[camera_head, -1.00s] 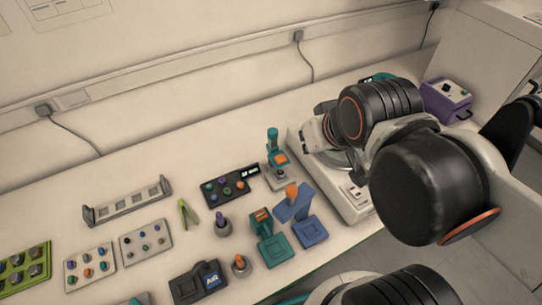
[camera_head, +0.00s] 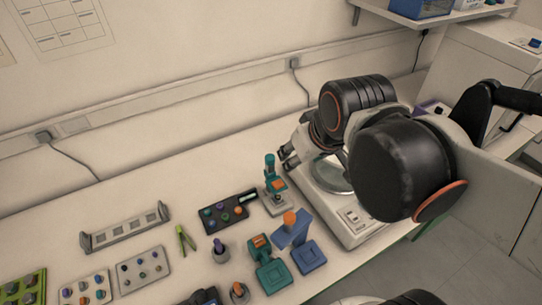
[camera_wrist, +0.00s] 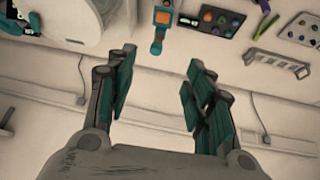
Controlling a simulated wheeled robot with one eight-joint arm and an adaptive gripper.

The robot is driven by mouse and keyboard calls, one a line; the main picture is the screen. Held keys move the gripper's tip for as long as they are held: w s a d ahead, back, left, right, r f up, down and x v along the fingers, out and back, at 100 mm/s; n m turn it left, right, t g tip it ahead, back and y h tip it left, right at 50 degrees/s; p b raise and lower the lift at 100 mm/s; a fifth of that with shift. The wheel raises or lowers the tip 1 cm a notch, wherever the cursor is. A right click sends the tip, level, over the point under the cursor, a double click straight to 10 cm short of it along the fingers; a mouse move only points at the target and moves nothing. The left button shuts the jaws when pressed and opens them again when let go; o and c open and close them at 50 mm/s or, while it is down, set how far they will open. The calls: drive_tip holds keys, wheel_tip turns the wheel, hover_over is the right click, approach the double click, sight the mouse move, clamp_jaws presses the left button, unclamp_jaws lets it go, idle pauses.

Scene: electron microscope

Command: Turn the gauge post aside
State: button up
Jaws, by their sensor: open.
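A teal post with an orange block on a grey base, which looks like the gauge post (camera_head: 271,172), stands upright on the bench at the left edge of the white machine. It also shows in the wrist view (camera_wrist: 162,17) at the top middle. My gripper (camera_head: 285,160) is just right of and behind the post's top in the head view. In the wrist view my gripper (camera_wrist: 160,66) has its two teal-padded fingers wide apart with nothing between them. The post lies beyond the fingertips and looks apart from them. My arm hides part of the white machine.
The white machine (camera_head: 352,222) with a round plate stands right of the post. A black panel with coloured knobs (camera_head: 225,213) is close on its left. A blue stand (camera_head: 293,232) and a green stand (camera_head: 270,268) are in front. The bench behind the post is clear.

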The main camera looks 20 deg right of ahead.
drive_tip(key=w+r+n+g+p, duration=0.25)
drive_tip(key=w+n+p, duration=0.25)
drive_tip(key=w, duration=0.6)
drive_tip(key=n+g+p, duration=0.4)
drive_tip(key=n, duration=0.1)
approach(270, 157)
wheel_tip(270, 157, down, 9)
drive_tip(key=shift+s+r+b, duration=0.1)
drive_tip(key=shift+b, duration=0.85)
clamp_jaws()
